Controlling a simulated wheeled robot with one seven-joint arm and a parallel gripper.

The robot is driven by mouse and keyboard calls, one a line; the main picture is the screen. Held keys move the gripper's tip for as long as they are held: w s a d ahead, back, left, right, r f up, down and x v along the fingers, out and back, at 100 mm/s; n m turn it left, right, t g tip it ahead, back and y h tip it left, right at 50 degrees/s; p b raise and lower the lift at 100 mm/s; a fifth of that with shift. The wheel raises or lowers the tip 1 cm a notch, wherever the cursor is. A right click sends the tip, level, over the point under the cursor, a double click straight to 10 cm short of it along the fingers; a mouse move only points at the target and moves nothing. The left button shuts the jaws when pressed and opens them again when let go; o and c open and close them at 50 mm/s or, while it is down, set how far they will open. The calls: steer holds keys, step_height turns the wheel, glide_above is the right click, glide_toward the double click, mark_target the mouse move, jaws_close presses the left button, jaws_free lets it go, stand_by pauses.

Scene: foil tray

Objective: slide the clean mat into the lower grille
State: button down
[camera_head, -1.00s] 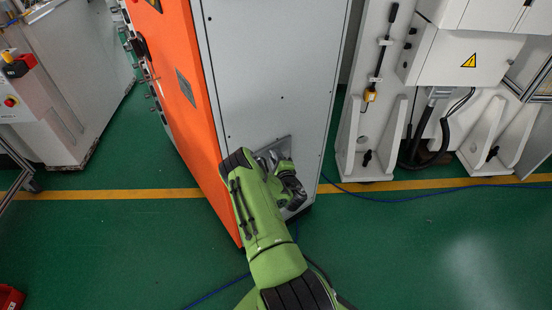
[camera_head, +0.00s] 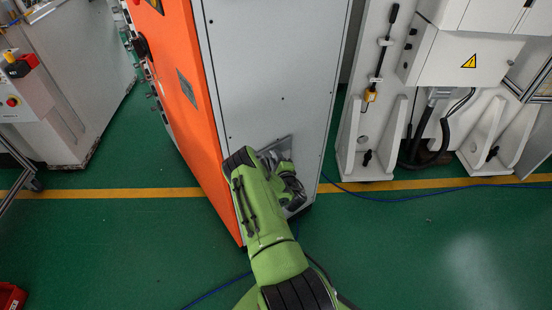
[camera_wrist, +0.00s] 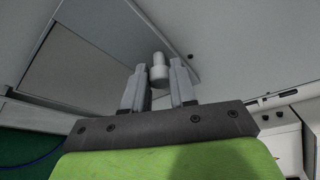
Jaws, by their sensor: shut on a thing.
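The lower grille shows as a grey plate (camera_head: 284,143) low on the cabinet's grey side, mostly hidden behind my arm in the head view. In the wrist view the plate (camera_wrist: 110,25) fills the upper left, with a straight edge running down to the right. My gripper (camera_wrist: 159,82) is shut on a short pale round knob (camera_wrist: 159,68) at the plate; the knob sits between the two fingers. In the head view my gripper (camera_head: 290,182) is against the cabinet's lower part. No clean mat can be made out in either view.
The grey cabinet (camera_head: 270,70) has an orange front (camera_head: 185,85) on its left. A white machine stand (camera_head: 370,145) is to the right. A blue cable (camera_head: 410,198) lies on the green floor. Open floor (camera_head: 110,240) lies left and right of my arm.

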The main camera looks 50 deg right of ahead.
steer(key=shift+f+b, duration=1.25)
steer(key=shift+f, duration=0.75)
step_height(320, 180, down, 20)
steer(key=b, duration=1.4)
steer(key=c, duration=0.8)
jaws_free()
steer(key=shift+s+a, duration=0.1)
